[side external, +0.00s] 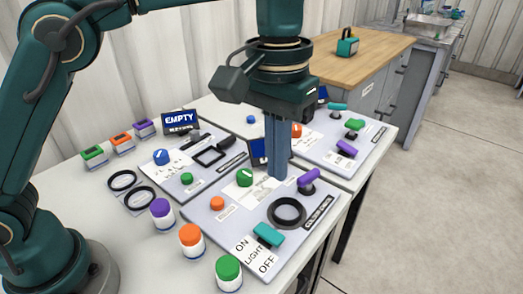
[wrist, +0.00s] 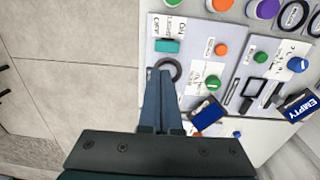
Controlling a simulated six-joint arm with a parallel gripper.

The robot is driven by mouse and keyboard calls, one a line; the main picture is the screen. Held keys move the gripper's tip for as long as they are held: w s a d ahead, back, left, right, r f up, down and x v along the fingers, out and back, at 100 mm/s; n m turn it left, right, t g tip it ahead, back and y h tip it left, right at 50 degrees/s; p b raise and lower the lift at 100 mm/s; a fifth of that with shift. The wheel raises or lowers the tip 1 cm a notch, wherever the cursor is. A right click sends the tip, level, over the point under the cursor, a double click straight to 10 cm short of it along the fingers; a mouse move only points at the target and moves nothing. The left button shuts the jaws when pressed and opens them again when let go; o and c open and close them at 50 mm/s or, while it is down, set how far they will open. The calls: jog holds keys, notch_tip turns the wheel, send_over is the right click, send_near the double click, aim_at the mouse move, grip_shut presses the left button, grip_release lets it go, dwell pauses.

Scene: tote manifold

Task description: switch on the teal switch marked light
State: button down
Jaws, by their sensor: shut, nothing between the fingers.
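The teal switch (side external: 268,235) is at the front corner of the near grey panel, beside a white label (side external: 256,252) reading ON, LIGHT and OFF. It also shows in the wrist view (wrist: 167,46), where the label letters are small. I cannot tell which way its lever is set. My gripper (side external: 277,176) points down with its blue fingers shut and empty, over the panel behind the black ring (side external: 287,212). The fingers are apart from the teal switch. In the wrist view, my gripper (wrist: 159,74) has its tips below the switch in the picture, beside the ring.
The near panel also carries a purple lever (side external: 309,178), a green knob (side external: 244,177) and an orange button (side external: 217,203). Purple, orange and green capped jars (side external: 229,273) stand left of it. Another teal lever (side external: 337,106) is on the far panel. A screen reads EMPTY (side external: 181,121).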

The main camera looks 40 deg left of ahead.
aim_at(275, 236)
jog(key=f, duration=1.3)
jog(key=shift+d+f, duration=0.2)
jog(key=shift+f, duration=0.15)
jog(key=shift+f, duration=0.2)
jog(key=shift+a, duration=0.1)
jog(key=shift+a+r, duration=0.25)
jog(key=shift+a, duration=0.35)
jog(key=shift+r, duration=0.1)
notch_tip(275, 236, up, 14)
jog(key=shift+a, duration=0.25)
jog(key=shift+d, duration=0.1)
dwell(0.3)
